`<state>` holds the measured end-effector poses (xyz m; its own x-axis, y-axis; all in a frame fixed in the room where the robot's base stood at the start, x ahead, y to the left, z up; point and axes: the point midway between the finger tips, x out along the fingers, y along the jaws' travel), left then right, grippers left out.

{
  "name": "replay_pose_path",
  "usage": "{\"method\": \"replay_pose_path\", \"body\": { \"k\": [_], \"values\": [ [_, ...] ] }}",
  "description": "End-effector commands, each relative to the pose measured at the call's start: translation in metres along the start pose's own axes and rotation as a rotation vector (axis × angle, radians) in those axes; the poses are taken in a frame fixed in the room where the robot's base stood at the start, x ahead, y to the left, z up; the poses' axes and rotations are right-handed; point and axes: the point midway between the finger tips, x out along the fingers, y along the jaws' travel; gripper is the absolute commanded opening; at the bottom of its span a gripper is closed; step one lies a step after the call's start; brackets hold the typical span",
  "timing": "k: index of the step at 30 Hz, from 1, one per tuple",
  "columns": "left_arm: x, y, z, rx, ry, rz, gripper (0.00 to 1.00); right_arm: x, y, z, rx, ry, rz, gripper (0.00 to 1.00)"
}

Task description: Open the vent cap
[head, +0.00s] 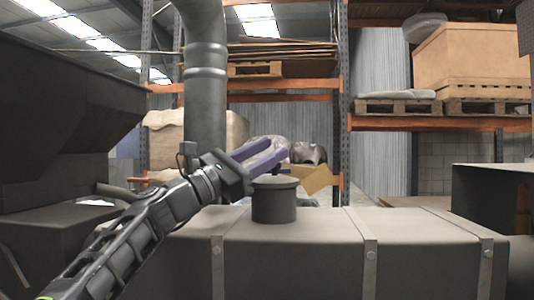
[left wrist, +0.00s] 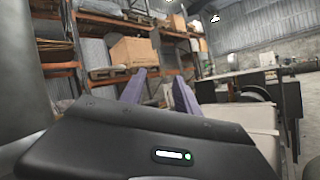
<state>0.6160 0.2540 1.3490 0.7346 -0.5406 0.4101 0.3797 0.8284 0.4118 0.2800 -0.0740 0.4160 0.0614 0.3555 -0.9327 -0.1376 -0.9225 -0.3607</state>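The vent cap (head: 275,182) is a dark grey round lid on a short upright cylinder. The cylinder stands on a long dark grey tank (head: 300,250). The lid appears to sit level on the cylinder. My left gripper (head: 279,147) comes in from the left, with its purple fingers above and just left of the cap in the picture. Its fingers are apart with nothing between them, as the left wrist view (left wrist: 159,80) also shows. I cannot make out the cap in the left wrist view. My right gripper is not in view.
A thick vertical pipe (head: 206,80) rises behind my left gripper. A large dark hopper-like body (head: 60,100) fills the left side. Metal straps (head: 370,260) cross the tank. Racks with pallets and a cardboard box (head: 470,55) stand behind. The space right of the cap is clear.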

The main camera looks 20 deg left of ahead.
Motion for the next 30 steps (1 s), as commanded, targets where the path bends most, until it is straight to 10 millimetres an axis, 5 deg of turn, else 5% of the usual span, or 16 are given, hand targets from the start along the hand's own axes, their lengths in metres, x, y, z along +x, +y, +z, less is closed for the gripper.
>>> {"method": "replay_pose_path", "body": {
  "k": [14,30],
  "values": [
    [-0.007,0.0,-0.001,0.0,0.001,0.001,0.47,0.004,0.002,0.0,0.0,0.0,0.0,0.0],
    [-0.077,0.0,-0.001,-0.001,0.0,0.001,0.47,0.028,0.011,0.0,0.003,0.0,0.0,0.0]
  ]
}}
